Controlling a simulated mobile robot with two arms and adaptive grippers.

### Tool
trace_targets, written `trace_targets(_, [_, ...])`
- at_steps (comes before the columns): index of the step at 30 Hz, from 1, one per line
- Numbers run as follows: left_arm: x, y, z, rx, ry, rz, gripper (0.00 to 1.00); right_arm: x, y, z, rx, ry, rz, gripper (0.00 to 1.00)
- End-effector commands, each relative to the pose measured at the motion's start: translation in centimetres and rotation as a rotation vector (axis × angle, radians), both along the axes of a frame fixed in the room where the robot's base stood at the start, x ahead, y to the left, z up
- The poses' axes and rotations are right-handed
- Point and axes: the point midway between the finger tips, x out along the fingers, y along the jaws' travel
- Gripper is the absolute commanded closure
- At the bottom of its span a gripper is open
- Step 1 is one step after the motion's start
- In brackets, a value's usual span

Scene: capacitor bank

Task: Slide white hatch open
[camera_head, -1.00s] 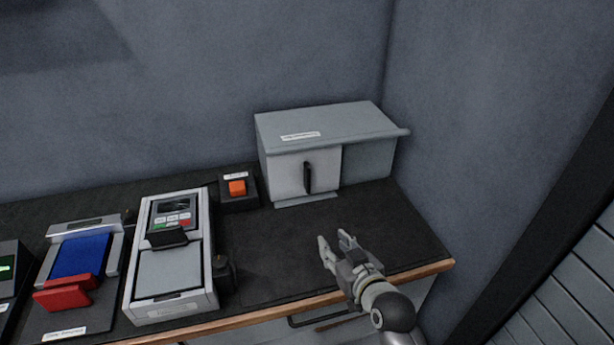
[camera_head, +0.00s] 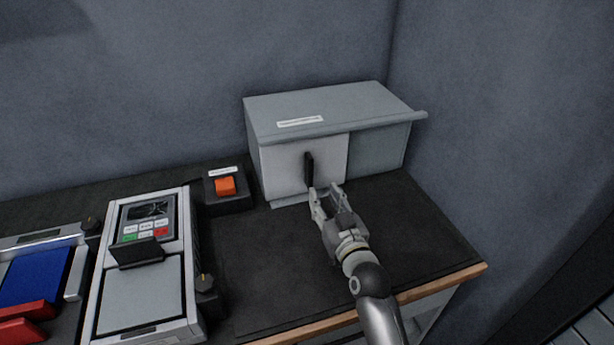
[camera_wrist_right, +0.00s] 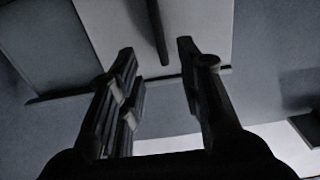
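The white hatch (camera_head: 285,168) covers the left part of the front of a grey box (camera_head: 340,108) in the head view. A black upright handle (camera_head: 309,170) is on the hatch, near its middle. My right gripper (camera_head: 326,190) is open just in front of and below the handle, pointing toward the hatch. In the right wrist view the gripper (camera_wrist_right: 158,62) has its fingers apart, and the handle (camera_wrist_right: 158,30) shows beyond and between the fingertips. Nothing is between the fingers. I cannot see contact with the handle. My left gripper is not in view.
An orange button (camera_head: 225,185) on a black base stands left of the box. A keypad device (camera_head: 145,265) and a blue panel with red parts (camera_head: 35,275) are farther left. The dark tabletop (camera_head: 265,265) in front of the box is clear. A wall is close on the right.

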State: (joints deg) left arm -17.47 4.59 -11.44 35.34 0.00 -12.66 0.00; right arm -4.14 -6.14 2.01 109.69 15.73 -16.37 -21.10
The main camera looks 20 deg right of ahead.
Motion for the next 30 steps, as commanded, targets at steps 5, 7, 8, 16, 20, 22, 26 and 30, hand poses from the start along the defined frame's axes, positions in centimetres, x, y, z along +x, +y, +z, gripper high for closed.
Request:
trace_targets(5, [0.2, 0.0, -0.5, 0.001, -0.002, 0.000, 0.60, 0.8, 0.0, -0.4, 0.000, -0.003, 0.000, 0.66])
trace_targets(7, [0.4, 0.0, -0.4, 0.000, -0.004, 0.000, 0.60, 1.6, 0.1, -0.3, 0.000, -0.003, 0.000, 0.66])
trace_targets(8, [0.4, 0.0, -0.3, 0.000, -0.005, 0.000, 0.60, 2.1, 0.1, -0.3, 0.000, -0.003, 0.000, 0.66])
trace_targets(16, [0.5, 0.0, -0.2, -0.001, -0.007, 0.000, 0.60, 7.0, 0.2, -0.4, 0.000, -0.001, 0.000, 0.66])
trace_targets(20, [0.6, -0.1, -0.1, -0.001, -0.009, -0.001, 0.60, 8.9, 0.3, -0.4, 0.000, -0.001, 0.000, 0.66])
trace_targets(22, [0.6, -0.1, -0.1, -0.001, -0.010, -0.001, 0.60, 9.6, 0.3, -0.4, 0.000, -0.001, 0.000, 0.66])
trace_targets(26, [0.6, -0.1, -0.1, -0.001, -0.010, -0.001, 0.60, 10.5, 0.4, -0.5, 0.000, 0.000, 0.000, 0.66])
trace_targets(30, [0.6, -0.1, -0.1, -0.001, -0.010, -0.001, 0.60, 10.8, 0.4, -0.5, 0.000, -0.001, 0.000, 0.66])
